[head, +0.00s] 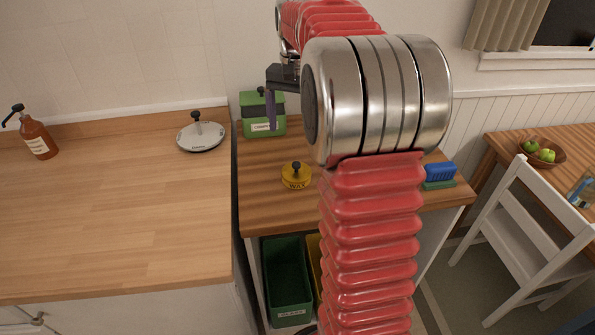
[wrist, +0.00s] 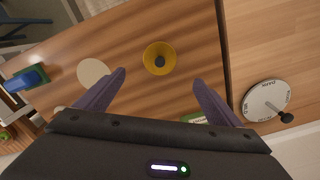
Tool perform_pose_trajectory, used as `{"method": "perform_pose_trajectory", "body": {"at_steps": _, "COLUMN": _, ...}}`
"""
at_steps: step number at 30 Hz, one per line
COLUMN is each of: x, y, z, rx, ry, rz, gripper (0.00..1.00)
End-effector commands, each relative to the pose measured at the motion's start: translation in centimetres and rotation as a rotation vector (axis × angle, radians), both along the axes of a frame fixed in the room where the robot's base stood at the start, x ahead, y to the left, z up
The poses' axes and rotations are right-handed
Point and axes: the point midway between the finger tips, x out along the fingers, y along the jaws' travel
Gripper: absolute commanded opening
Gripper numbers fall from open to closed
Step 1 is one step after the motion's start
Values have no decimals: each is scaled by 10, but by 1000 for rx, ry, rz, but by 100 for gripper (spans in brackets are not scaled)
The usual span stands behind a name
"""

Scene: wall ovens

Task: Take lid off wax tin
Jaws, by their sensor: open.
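The yellow wax tin (head: 296,183) stands upright on the wooden side counter, with a dark knob (head: 296,166) on top of its lid. The lid appears to sit on the tin. In the wrist view the tin (wrist: 148,58) is seen from above, roughly centred beyond my fingertips. My gripper (wrist: 160,77) is open and empty, its two purple fingers spread wide. In the head view a purple finger (head: 270,108) shows above and behind the tin, in front of the green box. The rest of my gripper is mostly hidden behind my arm there.
A green labelled box (head: 257,126) stands behind the tin. A pale disc (wrist: 92,73) and a blue brush (wrist: 25,79) lie on the side counter.

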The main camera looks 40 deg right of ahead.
Motion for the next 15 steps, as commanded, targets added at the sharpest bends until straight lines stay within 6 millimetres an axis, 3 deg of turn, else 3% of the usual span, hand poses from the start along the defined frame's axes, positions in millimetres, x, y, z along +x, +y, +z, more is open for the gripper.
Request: {"method": "perform_pose_trajectory", "body": {"at_steps": 15, "x": -1, "y": 0, "z": -73, "rx": 0, "ry": 1, "rz": 0, "gripper": 88}}
